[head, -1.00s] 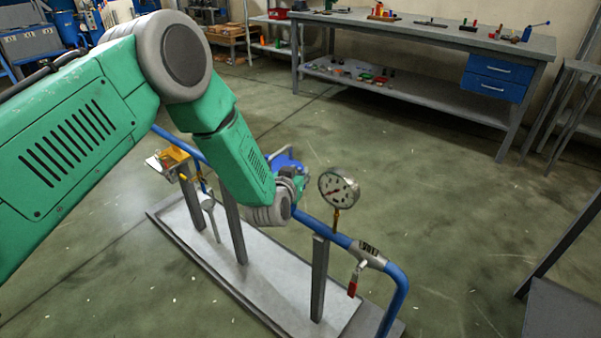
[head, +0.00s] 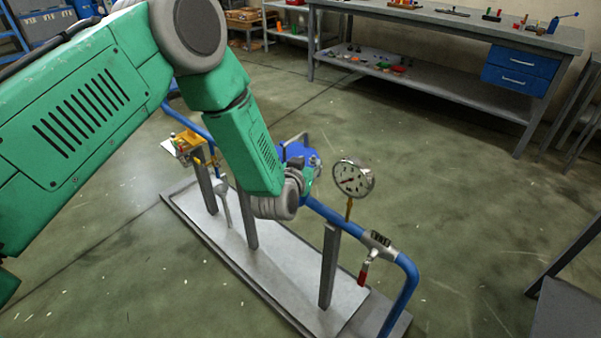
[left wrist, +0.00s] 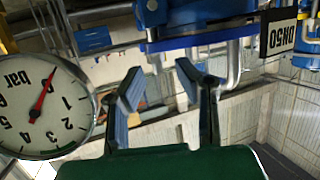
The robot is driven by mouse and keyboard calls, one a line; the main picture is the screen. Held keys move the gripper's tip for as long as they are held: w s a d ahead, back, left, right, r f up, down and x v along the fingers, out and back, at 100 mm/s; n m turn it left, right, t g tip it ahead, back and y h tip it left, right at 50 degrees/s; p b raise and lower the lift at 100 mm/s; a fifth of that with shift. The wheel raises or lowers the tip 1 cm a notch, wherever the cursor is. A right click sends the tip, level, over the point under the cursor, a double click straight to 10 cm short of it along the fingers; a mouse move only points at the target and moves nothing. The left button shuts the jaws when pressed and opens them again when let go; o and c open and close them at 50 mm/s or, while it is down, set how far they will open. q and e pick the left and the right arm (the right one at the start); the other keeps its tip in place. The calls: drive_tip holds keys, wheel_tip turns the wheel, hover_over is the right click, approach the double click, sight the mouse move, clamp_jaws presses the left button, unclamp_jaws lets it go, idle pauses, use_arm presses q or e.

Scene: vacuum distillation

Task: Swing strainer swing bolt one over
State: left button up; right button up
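The blue strainer (head: 295,152) sits on the blue pipe line, partly hidden behind my left wrist in the head view. In the left wrist view its blue body and flange (left wrist: 190,22) fill the top middle. A silver rod (left wrist: 234,62), which may be a swing bolt, hangs below the flange on the right. My left gripper (left wrist: 160,82) is open and empty, its two fingers apart and pointing toward the strainer's underside in the picture. I cannot tell whether it touches anything. In the head view its fingers are mostly hidden by the wrist. My right gripper is not in view.
A round pressure gauge (head: 353,178) stands close to the right of my left wrist; it also shows in the left wrist view (left wrist: 42,105). A red-handled valve (head: 364,272) hangs by the pipe bend. A workbench (head: 450,22) stands behind, with open floor between.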

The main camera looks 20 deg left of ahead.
use_arm(q)
drive_tip(key=v, duration=0.9)
drive_tip(key=shift+s, duration=0.1)
drive_tip(key=s+a+f+m+g+h, duration=0.1)
drive_tip(key=s+f+g, duration=0.5)
drive_tip(key=s+f, duration=0.65)
drive_tip(key=s+a+f+g, duration=0.2)
drive_tip(key=s+g, duration=0.2)
drive_tip(key=s, duration=0.7)
drive_tip(key=s+a+f+g, duration=0.2)
drive_tip(key=s+f+g, duration=0.1)
drive_tip(key=s, duration=0.9)
drive_tip(key=shift+a+f+g, duration=0.2)
drive_tip(key=shift+f+g, duration=0.1)
drive_tip(key=shift+g, duration=0.3)
